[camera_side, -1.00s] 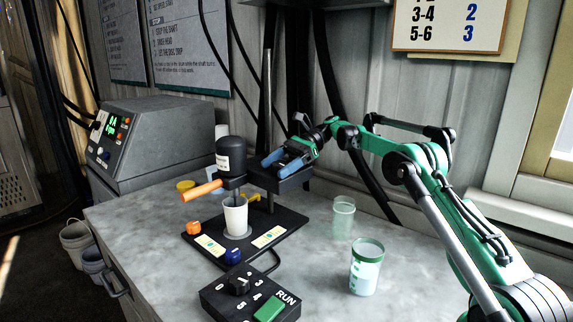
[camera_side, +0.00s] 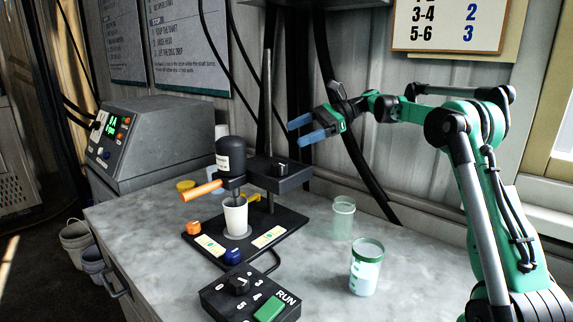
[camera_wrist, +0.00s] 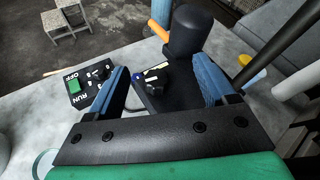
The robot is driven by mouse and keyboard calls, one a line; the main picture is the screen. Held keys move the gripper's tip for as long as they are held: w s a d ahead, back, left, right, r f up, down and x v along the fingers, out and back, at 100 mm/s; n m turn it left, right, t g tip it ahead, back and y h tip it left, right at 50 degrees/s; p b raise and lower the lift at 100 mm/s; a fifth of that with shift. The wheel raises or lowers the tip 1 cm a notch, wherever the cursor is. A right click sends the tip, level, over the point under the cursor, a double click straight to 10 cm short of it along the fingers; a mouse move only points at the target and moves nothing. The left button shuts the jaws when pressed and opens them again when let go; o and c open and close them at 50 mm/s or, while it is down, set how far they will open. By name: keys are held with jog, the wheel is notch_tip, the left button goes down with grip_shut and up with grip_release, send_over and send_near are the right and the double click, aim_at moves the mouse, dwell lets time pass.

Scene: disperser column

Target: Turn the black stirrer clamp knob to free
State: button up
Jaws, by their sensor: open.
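The black stirrer clamp knob (camera_side: 280,167) has a pale mark and sits on top of the dark clamp arm (camera_side: 292,179) beside the upright rod. It also shows in the wrist view (camera_wrist: 150,81), between the fingers in the picture. Its setting cannot be read. My gripper (camera_side: 308,129) is open and empty, its blue fingers above and to the right of the knob, apart from it. The black stirrer head (camera_side: 230,154) with an orange handle (camera_side: 201,191) is on the left end of the clamp arm, over a white cup (camera_side: 235,217).
A control box (camera_side: 251,294) with a dial and green RUN switch lies at the bench front. A clear cup (camera_side: 343,219) and a green-rimmed jar (camera_side: 367,267) stand right of the stand base. A grey instrument (camera_side: 150,133) is at the left. The metal rod (camera_side: 267,95) rises beside the clamp.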

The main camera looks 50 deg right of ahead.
jog(key=n+y, duration=0.1)
jog(key=n, duration=0.9)
jog(key=n+t+y, duration=0.1)
jog(key=n, duration=1)
jog(key=n+t+y, duration=0.1)
jog(key=n, duration=0.9)
jog(key=shift+s+d+n, duration=0.15)
jog(key=shift+n, duration=0.25)
